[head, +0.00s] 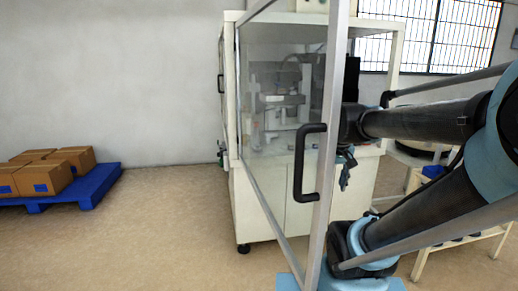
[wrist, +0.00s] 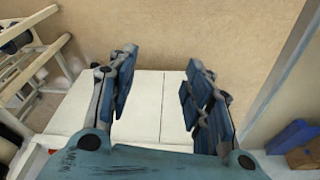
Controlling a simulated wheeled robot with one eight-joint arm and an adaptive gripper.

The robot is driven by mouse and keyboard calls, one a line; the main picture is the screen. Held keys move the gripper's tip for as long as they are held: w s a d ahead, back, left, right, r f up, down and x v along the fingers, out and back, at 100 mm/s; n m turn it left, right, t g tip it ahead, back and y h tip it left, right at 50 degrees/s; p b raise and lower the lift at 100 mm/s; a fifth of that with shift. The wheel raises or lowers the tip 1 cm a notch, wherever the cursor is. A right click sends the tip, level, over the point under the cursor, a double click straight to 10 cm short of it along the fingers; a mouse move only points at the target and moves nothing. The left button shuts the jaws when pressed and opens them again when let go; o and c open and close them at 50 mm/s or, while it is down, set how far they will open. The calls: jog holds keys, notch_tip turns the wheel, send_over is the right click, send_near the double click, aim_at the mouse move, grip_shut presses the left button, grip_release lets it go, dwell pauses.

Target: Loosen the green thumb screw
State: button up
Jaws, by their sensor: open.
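I cannot make out a green thumb screw for certain in either view. The white machine cabinet (head: 262,207) stands in the middle of the head view, with a feeder mechanism (head: 280,108) behind its clear panel. My gripper (head: 345,170) is at the cabinet's right front, seen past the open door frame. In the wrist view my gripper (wrist: 158,85) is open, with its two blue-padded fingers wide apart and nothing between them. White cabinet panels (wrist: 160,105) and the floor lie beyond the fingers.
A framed clear door (head: 333,125) with a black handle (head: 304,165) stands open in front of the cabinet, close to my arm. A blue pallet (head: 95,188) with cardboard boxes (head: 75,160) is at the left. A pale rack (wrist: 45,55) is at the wrist view's left.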

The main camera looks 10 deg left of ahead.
jog(key=w+a+r, duration=0.2)
jog(key=w+r, duration=0.2)
jog(key=w, duration=0.3)
jog(key=w+a+r, duration=0.3)
jog(key=w+r, duration=0.1)
jog(key=w, duration=0.3)
jog(key=w+a+r, duration=0.1)
jog(key=w+a, duration=0.4)
jog(key=w, duration=0.4)
jog(key=w+a+r+t, duration=0.1)
jog(key=w+a, duration=0.4)
jog(key=w, duration=0.3)
jog(key=w+a+r, duration=0.1)
jog(key=w+a, duration=0.3)
jog(key=w, duration=0.5)
jog(key=w+a+f+n, duration=0.1)
jog(key=w+a+f, duration=0.4)
jog(key=w+a, duration=0.7)
jog(key=shift+t+y, duration=0.3)
jog(key=shift+t, duration=0.1)
jog(key=x, duration=1.5)
jog(key=shift+d+f, duration=0.2)
jog(key=shift+f, duration=0.15)
jog(key=c, duration=1.1)
